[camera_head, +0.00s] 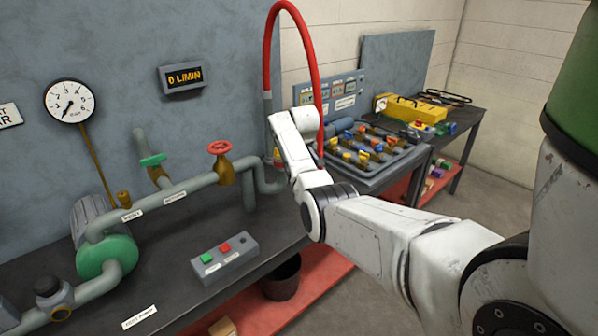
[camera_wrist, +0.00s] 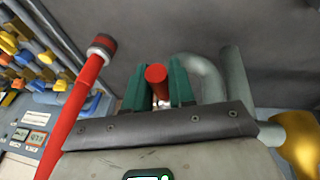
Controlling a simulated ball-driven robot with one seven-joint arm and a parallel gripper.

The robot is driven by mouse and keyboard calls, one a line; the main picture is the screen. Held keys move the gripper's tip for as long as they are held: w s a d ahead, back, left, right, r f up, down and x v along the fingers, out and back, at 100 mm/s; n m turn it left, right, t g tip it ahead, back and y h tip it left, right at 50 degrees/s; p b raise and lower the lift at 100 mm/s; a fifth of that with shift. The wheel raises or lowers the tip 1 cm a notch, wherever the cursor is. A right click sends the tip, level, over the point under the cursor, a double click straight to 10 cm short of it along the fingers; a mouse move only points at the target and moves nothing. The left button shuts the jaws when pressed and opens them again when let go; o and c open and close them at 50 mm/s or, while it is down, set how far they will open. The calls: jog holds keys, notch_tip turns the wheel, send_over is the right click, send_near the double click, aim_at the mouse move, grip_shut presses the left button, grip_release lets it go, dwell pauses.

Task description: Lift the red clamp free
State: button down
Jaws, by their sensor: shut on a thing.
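In the wrist view, my gripper (camera_wrist: 160,88) has its two green fingers closed on a red round-ended piece (camera_wrist: 156,74), which looks like the red clamp. Its lower part is hidden between the fingers and behind the dark plate of the gripper. In the head view, my white arm reaches to the bench's right end, and its links hide the fingertips. A small red and brass-coloured part (camera_head: 277,156) shows there at the top of the grey pipe (camera_head: 248,180). I cannot tell whether the clamp touches its seat.
A red hose (camera_head: 298,18) arches over my arm; its collared end (camera_wrist: 102,47) shows left of my fingers in the wrist view. A red valve wheel (camera_head: 219,148) stands left of my arm. A button box (camera_head: 225,258) sits in front.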

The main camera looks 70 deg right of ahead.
jog(key=shift+r+g+y+b, duration=0.2)
jog(key=shift+g+y+b, duration=0.2)
jog(key=shift+g, duration=0.1)
jog(key=shift+r, duration=0.1)
jog(key=shift+w, duration=0.1)
jog(key=c, duration=1)
grip_release()
jog(key=shift+c, duration=0.2)
jog(key=shift+d, duration=0.1)
jog(key=b+v, duration=0.1)
jog(key=v, duration=0.9)
jog(key=shift+r, duration=0.4)
jog(key=shift+w, duration=0.15)
